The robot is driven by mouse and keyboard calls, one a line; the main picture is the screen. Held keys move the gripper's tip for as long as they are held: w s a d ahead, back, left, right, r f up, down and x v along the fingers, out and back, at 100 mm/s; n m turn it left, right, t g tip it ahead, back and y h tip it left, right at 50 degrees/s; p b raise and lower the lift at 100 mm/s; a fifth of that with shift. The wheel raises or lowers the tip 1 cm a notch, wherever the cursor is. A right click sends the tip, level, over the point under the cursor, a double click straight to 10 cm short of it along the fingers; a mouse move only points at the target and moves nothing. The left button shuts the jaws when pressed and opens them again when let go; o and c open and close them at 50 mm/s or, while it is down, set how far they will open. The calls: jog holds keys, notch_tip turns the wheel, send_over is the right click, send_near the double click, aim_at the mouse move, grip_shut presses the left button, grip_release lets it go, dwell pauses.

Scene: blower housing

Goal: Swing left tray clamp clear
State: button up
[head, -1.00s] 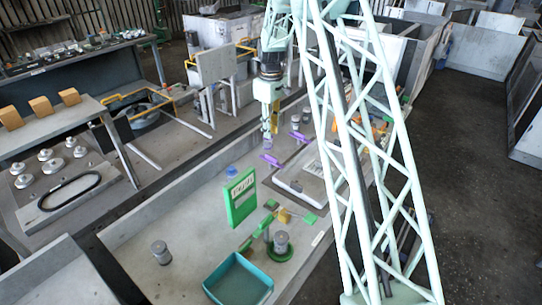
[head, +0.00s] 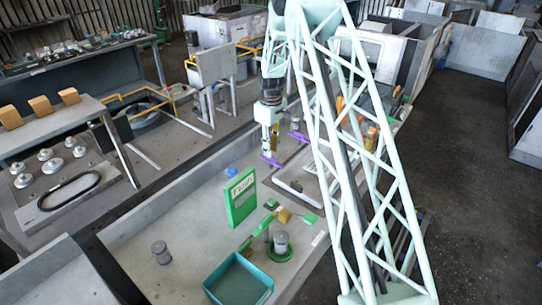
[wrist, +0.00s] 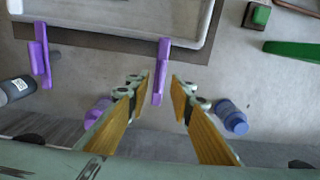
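Two purple clamps stand at the edge of a pale tray (wrist: 110,22). The left one in the head view (head: 270,160) is the middle clamp (wrist: 161,70) in the wrist view. The other clamp (head: 299,136) is further back and appears at the left of the wrist view (wrist: 42,52). My gripper (wrist: 160,88) is open, its yellow-padded fingers apart on either side of the middle clamp's lower end. No contact is visible. In the head view my gripper (head: 270,148) is right over the left clamp. Its fingertips partly overlap the clamp there.
A blue bottle (wrist: 232,118) stands right of my fingers, and a purple object (wrist: 97,112) is partly hidden behind the left finger. A dark grey bottle (wrist: 16,90) lies at far left. A green upright box (head: 240,197) and teal bin (head: 238,280) are nearer the head camera.

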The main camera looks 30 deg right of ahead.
aim_at(271, 162)
jog(key=shift+f, duration=1.8)
grip_shut()
